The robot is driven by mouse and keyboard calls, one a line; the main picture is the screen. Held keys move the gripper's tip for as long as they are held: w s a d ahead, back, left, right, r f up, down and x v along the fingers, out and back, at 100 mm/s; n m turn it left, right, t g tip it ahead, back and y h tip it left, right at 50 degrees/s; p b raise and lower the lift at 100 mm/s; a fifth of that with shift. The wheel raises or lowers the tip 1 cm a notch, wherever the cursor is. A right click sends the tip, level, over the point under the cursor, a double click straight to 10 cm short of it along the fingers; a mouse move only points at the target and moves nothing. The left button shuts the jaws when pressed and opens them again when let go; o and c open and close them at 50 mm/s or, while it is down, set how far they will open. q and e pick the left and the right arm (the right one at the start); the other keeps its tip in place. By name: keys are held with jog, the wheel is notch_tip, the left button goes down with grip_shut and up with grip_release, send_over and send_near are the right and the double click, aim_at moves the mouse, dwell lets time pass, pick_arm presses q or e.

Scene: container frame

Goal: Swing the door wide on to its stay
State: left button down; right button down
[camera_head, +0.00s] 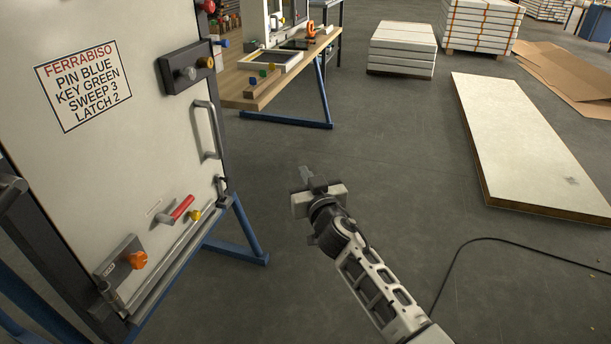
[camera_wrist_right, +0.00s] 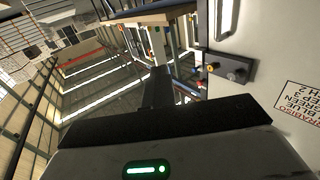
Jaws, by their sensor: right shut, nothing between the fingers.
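The white door panel (camera_head: 120,150) stands at the left of the head view, with a printed sign (camera_head: 89,84) and a grey pull handle (camera_head: 207,130) near its right edge. It also shows at the right of the wrist view (camera_wrist_right: 285,65). I cannot tell how far it stands open. A red-gripped lever (camera_head: 178,211), a yellow knob (camera_head: 195,215) and an orange knob (camera_head: 137,260) sit low on it. A grey rail (camera_head: 170,268) runs along its bottom; I cannot identify the stay. My right gripper (camera_head: 304,174) is shut and empty, right of the door and apart from it.
A wooden workbench (camera_head: 255,92) on blue legs stands behind the door. A large pale panel (camera_head: 535,150) lies on the floor at the right, near stacked boards (camera_head: 402,48). A black cable (camera_head: 490,239) crosses the floor. The floor around my right gripper is clear.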

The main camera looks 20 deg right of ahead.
dwell(0.7)
jog(key=c, duration=1.3)
grip_release()
jog(key=shift+c, duration=0.2)
jog(key=s, duration=1.6)
jog(key=shift+d+p, duration=0.2)
jog(key=shift+p, duration=0.25)
